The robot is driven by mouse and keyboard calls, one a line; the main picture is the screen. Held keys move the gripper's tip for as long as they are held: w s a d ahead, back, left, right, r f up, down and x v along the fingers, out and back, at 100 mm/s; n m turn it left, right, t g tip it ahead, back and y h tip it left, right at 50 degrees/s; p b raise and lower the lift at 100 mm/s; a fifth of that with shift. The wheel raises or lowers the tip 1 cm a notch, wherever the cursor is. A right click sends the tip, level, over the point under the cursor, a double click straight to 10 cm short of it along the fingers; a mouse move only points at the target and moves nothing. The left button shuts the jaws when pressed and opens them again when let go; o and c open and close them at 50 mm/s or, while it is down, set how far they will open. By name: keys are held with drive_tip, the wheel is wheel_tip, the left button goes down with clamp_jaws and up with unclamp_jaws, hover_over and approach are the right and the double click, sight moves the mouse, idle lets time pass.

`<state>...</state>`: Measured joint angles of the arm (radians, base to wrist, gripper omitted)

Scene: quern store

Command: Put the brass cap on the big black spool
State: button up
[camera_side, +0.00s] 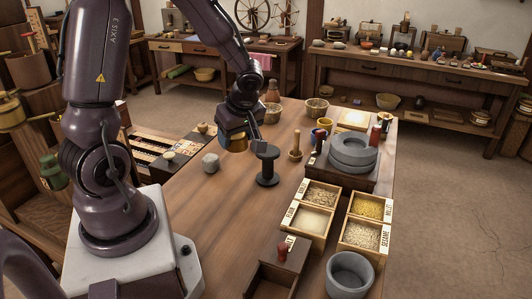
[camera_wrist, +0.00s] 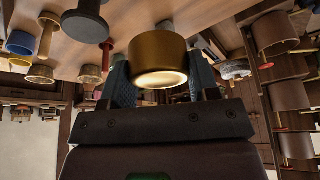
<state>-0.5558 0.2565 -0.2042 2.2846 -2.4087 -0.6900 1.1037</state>
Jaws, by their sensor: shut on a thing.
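The brass cap (camera_wrist: 157,55) is between the fingers of my gripper (camera_wrist: 160,85) in the wrist view, with its bright open end facing the camera. In the side view a sliver of the cap (camera_side: 236,144) shows at the fingertips of my gripper (camera_side: 245,141), held above the table. The big black spool (camera_side: 267,166) stands upright on the table just right of and below the gripper. Its top looks bare, and the cap is apart from it. The spool also shows in the wrist view (camera_wrist: 86,24), at the upper left.
A grey stone (camera_side: 210,162) lies left of the spool. A wooden pestle-like piece (camera_side: 295,150) and a stone quern (camera_side: 352,153) stand to its right. Grain boxes (camera_side: 327,207), a stone bowl (camera_side: 348,275) and an open wooden box (camera_side: 272,283) fill the front right. The front left tabletop is clear.

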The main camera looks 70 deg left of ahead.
drive_tip(key=r, duration=0.5)
drive_tip(key=shift+s+a+r, duration=0.2)
drive_tip(key=shift+s+a, duration=0.15)
drive_tip(key=shift+s, duration=0.05)
drive_tip(key=shift+s+d+r+m+t, duration=0.15)
drive_tip(key=shift+d+r+m+t, duration=0.05)
drive_tip(key=shift+d+m, duration=0.35)
drive_tip(key=shift+s+d+r+m+t, duration=0.1)
drive_tip(key=shift+d+r+m+t, duration=0.1)
drive_tip(key=shift+d+m, duration=0.3)
drive_tip(key=shift+f, duration=0.1)
drive_tip(key=w+a+f, duration=0.5)
drive_tip(key=w, duration=0.3)
hover_over(268, 166)
drive_tip(key=a, duration=0.2)
drive_tip(key=shift+m, duration=0.25)
drive_tip(key=f, duration=0.4)
drive_tip(key=shift+w+a+f, duration=0.1)
drive_tip(key=shift+w+f, duration=0.15)
drive_tip(key=shift+w, duration=0.05)
drive_tip(key=shift+w+a+f, duration=0.1)
drive_tip(key=shift+w+f, duration=0.05)
drive_tip(key=shift+f, duration=1.6)
